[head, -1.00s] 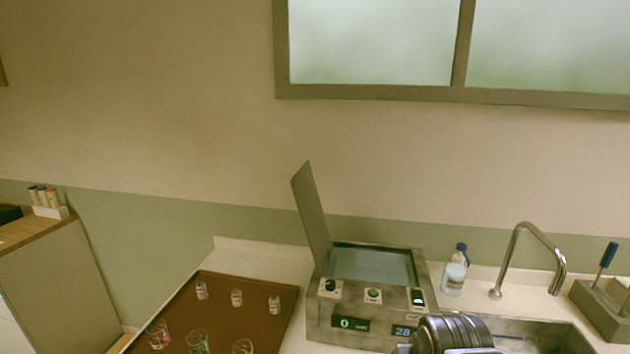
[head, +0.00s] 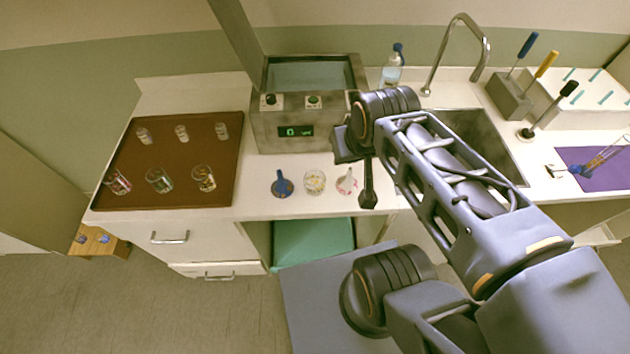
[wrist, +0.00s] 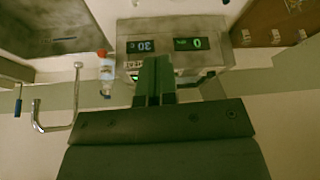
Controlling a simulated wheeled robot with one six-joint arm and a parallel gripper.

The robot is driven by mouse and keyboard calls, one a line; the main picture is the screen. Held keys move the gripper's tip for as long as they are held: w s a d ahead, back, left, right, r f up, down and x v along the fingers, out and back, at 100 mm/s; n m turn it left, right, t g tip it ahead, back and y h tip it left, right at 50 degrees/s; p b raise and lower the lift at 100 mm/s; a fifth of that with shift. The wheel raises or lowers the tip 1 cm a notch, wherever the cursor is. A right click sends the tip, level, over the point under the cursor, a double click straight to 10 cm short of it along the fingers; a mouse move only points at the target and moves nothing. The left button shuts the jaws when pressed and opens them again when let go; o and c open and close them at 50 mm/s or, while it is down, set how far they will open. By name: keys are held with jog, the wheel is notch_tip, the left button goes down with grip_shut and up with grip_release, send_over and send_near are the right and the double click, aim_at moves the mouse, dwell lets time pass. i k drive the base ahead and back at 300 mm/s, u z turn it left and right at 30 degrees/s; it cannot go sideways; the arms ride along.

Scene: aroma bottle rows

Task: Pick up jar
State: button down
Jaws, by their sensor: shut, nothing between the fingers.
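A glass jar with specks in it (head: 315,183) stands on the counter in front of the metal machine, in the head view. Several more glass jars stand on the brown tray (head: 225,158) at left: a front row with a red-tinted one (head: 118,182), a teal one (head: 159,180) and an amber one (head: 204,178), and a back row of smaller clear ones (head: 182,133). My gripper (head: 368,198) is shut and empty, to the right of the counter jar and apart from it. Its closed fingers also show in the wrist view (wrist: 153,75).
A blue-handled item (head: 282,186) and a pink-and-white item (head: 346,184) flank the counter jar closely. The metal machine (head: 290,132) with its raised lid stands behind. A sink (head: 480,150) and tool holder (head: 509,98) are at right.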

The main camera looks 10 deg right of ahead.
aim_at(314, 180)
jog(key=u, duration=0.45)
jog(key=k, duration=1.15)
jog(key=u, duration=1.55)
jog(key=i, duration=0.95)
jog(key=z, duration=0.55)
